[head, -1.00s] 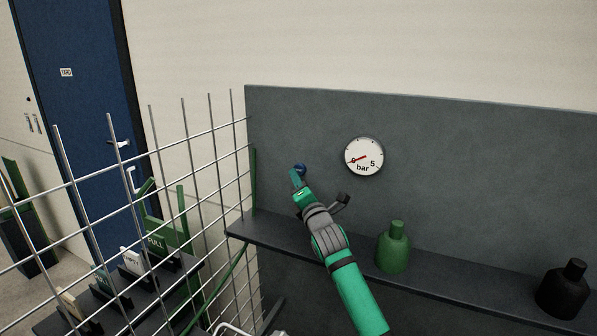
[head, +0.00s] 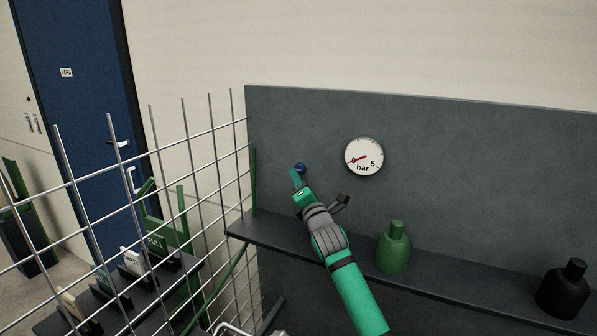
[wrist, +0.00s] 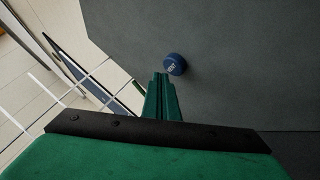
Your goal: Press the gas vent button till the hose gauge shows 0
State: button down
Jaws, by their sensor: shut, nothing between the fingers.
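The blue vent button (head: 301,167) sticks out of the grey panel (head: 450,150); it also shows in the wrist view (wrist: 175,64), with white lettering on its face. The round white bar gauge (head: 364,157) is on the panel to the right of the button. Its red needle points left, at or very near the 0. My green gripper (head: 295,173) is shut and empty, its fingertips just below and left of the button. In the wrist view the fingertips (wrist: 160,78) come right up beside the button's lower left edge. I cannot tell whether they touch it.
A dark shelf (head: 460,271) below the panel carries a green bottle (head: 393,250) and a black bottle (head: 564,291). A wire mesh fence (head: 150,151) stands to the left. Behind it are a blue door (head: 75,100) and a rack with labelled slots. The panel around the gauge is clear.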

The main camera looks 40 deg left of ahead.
jog(key=shift+w, duration=0.15)
jog(key=shift+w+a, duration=0.15)
jog(key=shift+w, duration=0.1)
jog(key=shift+w+a, duration=0.1)
jog(key=shift+w, duration=0.3)
dwell(1.0)
jog(key=shift+s, duration=0.1)
jog(key=shift+s+d, duration=0.25)
jog(key=shift+s, duration=0.4)
jog(key=s, duration=0.1)
jog(key=s+d, duration=0.1)
jog(key=s, duration=0.2)
jog(key=shift+s+d, duration=0.25)
jog(key=shift+s, duration=0.15)
dwell(0.3)
jog(key=shift+w, duration=0.1)
dwell(0.5)
